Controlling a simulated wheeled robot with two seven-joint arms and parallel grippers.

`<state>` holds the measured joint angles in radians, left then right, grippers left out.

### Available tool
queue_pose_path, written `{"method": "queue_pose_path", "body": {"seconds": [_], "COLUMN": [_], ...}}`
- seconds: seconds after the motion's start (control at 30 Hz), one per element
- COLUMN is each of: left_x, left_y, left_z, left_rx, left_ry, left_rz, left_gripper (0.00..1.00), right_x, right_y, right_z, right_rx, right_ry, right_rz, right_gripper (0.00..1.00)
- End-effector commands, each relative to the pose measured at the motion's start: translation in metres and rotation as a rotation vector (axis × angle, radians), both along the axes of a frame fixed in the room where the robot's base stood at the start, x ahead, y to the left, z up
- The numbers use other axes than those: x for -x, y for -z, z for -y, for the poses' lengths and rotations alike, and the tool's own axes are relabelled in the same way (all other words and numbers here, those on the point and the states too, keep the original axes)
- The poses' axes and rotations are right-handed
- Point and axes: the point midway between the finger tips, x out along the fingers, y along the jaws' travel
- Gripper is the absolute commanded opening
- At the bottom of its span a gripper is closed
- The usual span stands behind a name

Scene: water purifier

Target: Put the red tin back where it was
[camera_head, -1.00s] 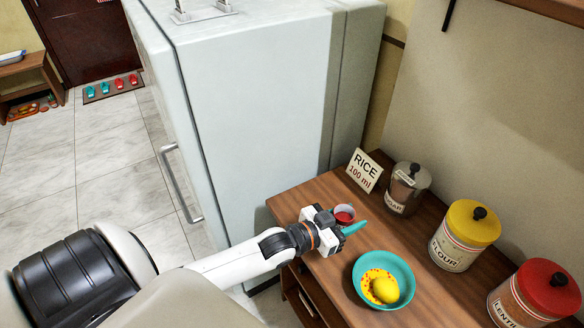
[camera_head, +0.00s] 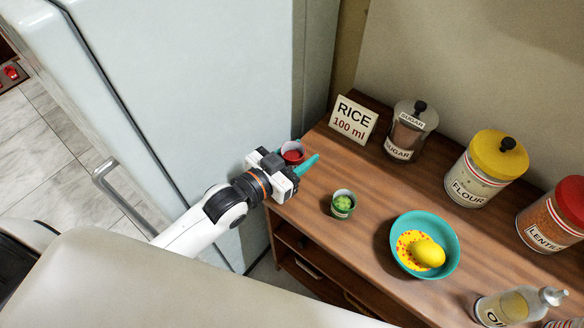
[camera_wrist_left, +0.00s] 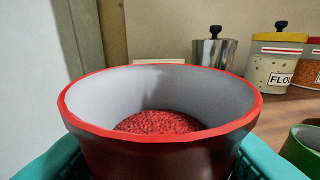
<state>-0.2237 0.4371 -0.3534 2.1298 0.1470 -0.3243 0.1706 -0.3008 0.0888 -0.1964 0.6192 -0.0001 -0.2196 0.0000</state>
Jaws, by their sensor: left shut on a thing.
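The red tin (camera_head: 293,153) is held between the teal fingers of my left gripper (camera_head: 296,160), at the far left end of the wooden counter near the fridge. In the left wrist view the red tin (camera_wrist_left: 160,150) fills the middle, upright, with a red rim, grey inner wall and small red grains inside. The teal fingers (camera_wrist_left: 160,165) press on both its sides. I cannot tell whether its base touches the counter. My right gripper is not in view.
A small green tin (camera_head: 343,204) stands on the wooden counter (camera_head: 330,240); it also shows in the wrist view (camera_wrist_left: 303,148). A RICE 100 ml sign (camera_head: 353,121), sugar jar (camera_head: 405,135), flour jar (camera_head: 485,170), lentil jar (camera_head: 550,220), teal plate with lemon (camera_head: 452,258) and oil bottle (camera_head: 510,305) surround it. The fridge (camera_head: 200,80) is close left.

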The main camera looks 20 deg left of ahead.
Motion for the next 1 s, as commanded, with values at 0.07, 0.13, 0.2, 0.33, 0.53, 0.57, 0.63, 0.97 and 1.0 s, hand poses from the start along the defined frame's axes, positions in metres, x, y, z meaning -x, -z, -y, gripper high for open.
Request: {"method": "queue_pose_path", "body": {"seconds": [0.07, 0.13, 0.2, 0.33, 0.53, 0.57, 0.63, 0.97, 1.0], "left_x": [0.000, 0.000, 0.000, 0.000, 0.000, 0.000, 0.000, 0.000, 0.000], "left_y": [0.012, 0.017, 0.024, 0.044, 0.054, 0.054, 0.054, 0.057, 0.057], "left_z": [0.000, 0.000, 0.000, 0.000, 0.000, 0.000, 0.000, 0.000, 0.000], "left_rx": [0.000, 0.000, 0.000, -0.001, -0.001, -0.001, -0.001, 0.000, 0.000], "left_ry": [0.000, 0.000, 0.000, -0.001, 0.000, 0.000, 0.000, 0.000, 0.000], "left_rz": [-0.001, -0.001, -0.001, 0.000, 0.003, 0.003, 0.003, 0.001, 0.001], "left_gripper": [0.21, 0.21, 0.21, 0.21, 0.21, 0.21, 0.21, 0.64, 0.65], "right_x": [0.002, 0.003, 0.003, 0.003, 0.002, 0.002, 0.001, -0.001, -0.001], "right_y": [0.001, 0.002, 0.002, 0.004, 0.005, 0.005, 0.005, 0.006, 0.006], "right_z": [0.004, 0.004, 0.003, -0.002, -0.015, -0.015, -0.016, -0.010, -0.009], "right_rx": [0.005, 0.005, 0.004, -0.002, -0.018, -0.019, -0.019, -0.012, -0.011], "right_ry": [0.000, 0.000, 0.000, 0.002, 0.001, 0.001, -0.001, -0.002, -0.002], "right_rz": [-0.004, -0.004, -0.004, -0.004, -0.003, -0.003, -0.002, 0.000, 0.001], "right_gripper": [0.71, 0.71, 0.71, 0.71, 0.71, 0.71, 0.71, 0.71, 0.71]}}
